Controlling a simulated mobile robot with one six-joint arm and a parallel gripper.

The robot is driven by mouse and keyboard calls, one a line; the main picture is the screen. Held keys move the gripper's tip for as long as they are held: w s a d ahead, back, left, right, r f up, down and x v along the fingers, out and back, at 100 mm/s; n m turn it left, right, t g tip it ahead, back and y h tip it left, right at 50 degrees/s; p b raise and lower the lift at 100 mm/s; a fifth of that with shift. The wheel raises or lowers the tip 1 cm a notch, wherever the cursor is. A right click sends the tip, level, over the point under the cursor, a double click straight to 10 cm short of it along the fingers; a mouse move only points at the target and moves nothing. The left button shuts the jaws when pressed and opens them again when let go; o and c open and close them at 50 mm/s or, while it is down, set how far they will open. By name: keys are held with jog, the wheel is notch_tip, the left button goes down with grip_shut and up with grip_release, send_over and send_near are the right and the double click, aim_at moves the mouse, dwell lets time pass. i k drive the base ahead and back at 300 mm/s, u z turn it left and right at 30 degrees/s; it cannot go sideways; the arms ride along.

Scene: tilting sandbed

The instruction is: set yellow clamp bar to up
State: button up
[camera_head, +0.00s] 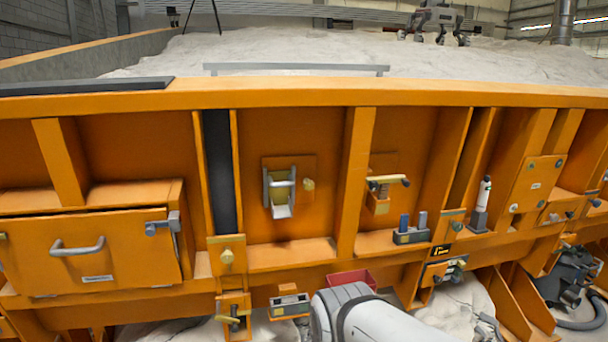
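A bar with a yellow end (393,180) sits on a bracket on the orange side wall, right of centre. It lies about level and points right, with a small metal part under its left end. I take it for the yellow clamp bar, though it is small here. Other small yellow parts show: a knob (309,184) beside a grey metal handle, a knob on a plate (227,258) lower left, and a part on a low bracket (232,320). A pale link of my arm rises from the bottom edge. My gripper is not in view.
A red tray (351,279) lies lower down. A closed drawer (90,250) is at left. Upright orange ribs divide the wall.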

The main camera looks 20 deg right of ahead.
aim_at(393, 179)
jog(key=z, duration=0.15)
jog(key=i, duration=1)
jog(key=z, duration=0.6)
